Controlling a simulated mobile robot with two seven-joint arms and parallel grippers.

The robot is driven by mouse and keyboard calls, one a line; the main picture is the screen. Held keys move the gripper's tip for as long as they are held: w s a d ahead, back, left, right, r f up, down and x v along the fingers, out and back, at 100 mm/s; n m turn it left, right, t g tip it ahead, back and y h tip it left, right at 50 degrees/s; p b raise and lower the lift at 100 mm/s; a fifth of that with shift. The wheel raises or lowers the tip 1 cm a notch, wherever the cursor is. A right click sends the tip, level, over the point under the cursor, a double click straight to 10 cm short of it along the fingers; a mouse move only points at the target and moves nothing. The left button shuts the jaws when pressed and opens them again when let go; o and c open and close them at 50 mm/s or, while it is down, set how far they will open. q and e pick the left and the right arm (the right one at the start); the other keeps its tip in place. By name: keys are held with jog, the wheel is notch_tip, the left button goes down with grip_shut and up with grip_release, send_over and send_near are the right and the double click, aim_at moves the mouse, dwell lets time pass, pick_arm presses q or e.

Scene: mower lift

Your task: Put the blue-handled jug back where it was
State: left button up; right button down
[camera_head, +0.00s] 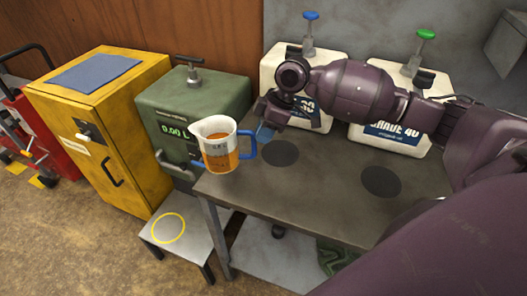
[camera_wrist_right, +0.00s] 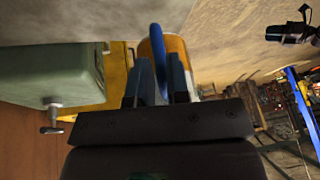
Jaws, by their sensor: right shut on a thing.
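The blue-handled jug (camera_head: 220,158) is a clear measuring jug with a white rim and spout, holding amber liquid. It appears upright at the table's left corner; I cannot tell whether it touches the table. My right gripper (camera_head: 262,133) is shut on its blue handle (camera_head: 246,148). In the right wrist view, the handle (camera_wrist_right: 158,58) lies between the two fingers, with the amber jug body (camera_wrist_right: 178,50) behind. Two dark round spots lie on the table, one (camera_head: 280,153) near the jug and one (camera_head: 381,181) further right. My left gripper is out of view.
Two white containers (camera_head: 338,62) stand at the table's back, with blue and green taps. A green dispenser box (camera_head: 190,105) reads 0.00 L. A low stool (camera_head: 187,245) bears a yellow ring. A yellow cabinet (camera_head: 140,145) stands left. The table's front (camera_head: 290,205) is clear.

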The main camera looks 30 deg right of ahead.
notch_tip(320, 180, down, 7)
jog(key=c, duration=1.1)
grip_release()
jog(key=shift+r, duration=0.1)
jog(key=v, duration=1.2)
